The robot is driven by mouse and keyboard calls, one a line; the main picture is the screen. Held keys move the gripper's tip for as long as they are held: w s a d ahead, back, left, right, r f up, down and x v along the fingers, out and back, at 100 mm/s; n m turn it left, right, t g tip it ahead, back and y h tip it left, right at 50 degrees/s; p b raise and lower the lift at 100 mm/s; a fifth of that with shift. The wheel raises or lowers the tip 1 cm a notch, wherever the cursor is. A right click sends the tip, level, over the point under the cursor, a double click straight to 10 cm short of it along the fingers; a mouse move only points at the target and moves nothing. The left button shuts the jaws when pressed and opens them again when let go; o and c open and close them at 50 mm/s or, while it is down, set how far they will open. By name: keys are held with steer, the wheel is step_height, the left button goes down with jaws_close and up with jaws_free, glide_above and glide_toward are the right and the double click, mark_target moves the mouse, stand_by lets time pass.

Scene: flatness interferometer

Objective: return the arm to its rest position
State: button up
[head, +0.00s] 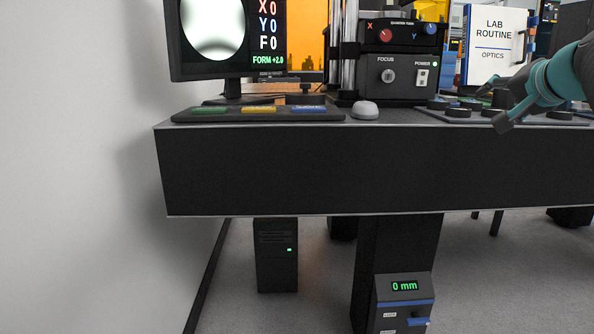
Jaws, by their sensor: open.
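My gripper (493,107) is at the right of the head view, at the end of my teal and dark arm, which comes in from the right edge. Its fingers point left and slightly down, and they are apart with nothing seen between them. It appears in front of a dark tray (545,120) with several black round pieces on the right of the bench. I cannot tell its exact height above the tray. The rest of the arm is out of view.
The black bench (350,170) carries a monitor (215,72), a strip with coloured keys (258,115), a mouse (365,110) and a control box (396,77). A lab routine binder (495,45) stands behind my gripper. Below are a computer tower (276,265) and a "0 mm" unit (403,300).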

steer(key=s+a+f+n+g+p, duration=0.1)
steer(key=s+a+f+n+g, duration=0.15)
steer(key=s+a+f, duration=0.55)
steer(key=s+a+f+n+g+p, duration=0.2)
steer(key=s+f+g, duration=0.2)
steer(key=f, duration=0.9)
steer(key=s+a+f+n+g+p, duration=0.1)
steer(key=s+a+f+n+p, duration=0.3)
steer(key=s+a+f, duration=0.3)
steer(key=shift+s+a+f+n+g, duration=0.35)
steer(key=shift+s+a+n, duration=0.4)
steer(key=shift+s+a, duration=2.4)
